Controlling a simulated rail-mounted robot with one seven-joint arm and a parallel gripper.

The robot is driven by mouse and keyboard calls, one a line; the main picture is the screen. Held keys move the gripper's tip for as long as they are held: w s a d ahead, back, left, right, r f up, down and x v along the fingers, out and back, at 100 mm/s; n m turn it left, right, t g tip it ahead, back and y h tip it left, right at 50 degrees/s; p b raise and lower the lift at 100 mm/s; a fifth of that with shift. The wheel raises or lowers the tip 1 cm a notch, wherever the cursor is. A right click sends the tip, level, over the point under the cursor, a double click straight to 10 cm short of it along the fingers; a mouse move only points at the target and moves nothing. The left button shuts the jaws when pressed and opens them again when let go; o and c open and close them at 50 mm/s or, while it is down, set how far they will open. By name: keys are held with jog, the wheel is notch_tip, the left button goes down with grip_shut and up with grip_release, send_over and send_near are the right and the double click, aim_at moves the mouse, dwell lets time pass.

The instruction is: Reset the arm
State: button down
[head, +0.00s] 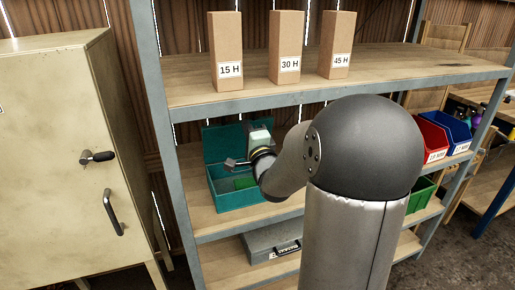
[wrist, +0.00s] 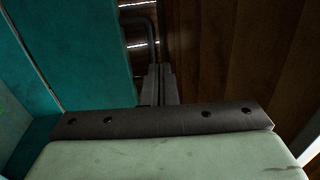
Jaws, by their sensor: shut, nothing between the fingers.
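My gripper (head: 232,163) is over the open teal box (head: 212,196) on the middle shelf, in front of its raised lid (head: 222,144). In the wrist view, the dark fingers of my gripper (wrist: 160,85) are together with nothing between them. The teal box (wrist: 85,45) fills the left of that view, beside the fingers. A green item (head: 244,183) lies inside the box. My arm hides part of the shelf and the right end of the box.
Three cartons, 15 H (head: 227,50), 30 H (head: 286,45) and 45 H (head: 337,44), stand on the upper shelf (head: 400,62) above. Red (head: 432,140) and blue (head: 449,128) bins are at right. A grey case (head: 270,240) lies below. A beige cabinet (head: 55,120) stands left.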

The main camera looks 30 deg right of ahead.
jog(key=r+v, duration=0.2)
jog(key=v, duration=0.6)
jog(key=s+a+f+n+g+y+p, duration=0.15)
jog(key=s+a+f+n+g, duration=0.25)
jog(key=a+f+n+g, duration=0.6)
jog(key=s+a+f+n+g, duration=0.1)
jog(key=s+a+n+g, duration=0.2)
jog(key=s, duration=0.3)
jog(key=s+a+f+n+g+y+p, duration=0.1)
jog(key=s+a+f+n+g, duration=0.1)
jog(key=s, duration=0.4)
jog(key=s+a+f+n+g+y, duration=0.1)
jog(key=s+a+n+g, duration=0.3)
jog(key=s+n, duration=0.1)
jog(key=shift+s+f+g, duration=0.3)
jog(key=shift+s+f, duration=0.1)
jog(key=shift+s, duration=0.5)
jog(key=shift+d, duration=0.2)
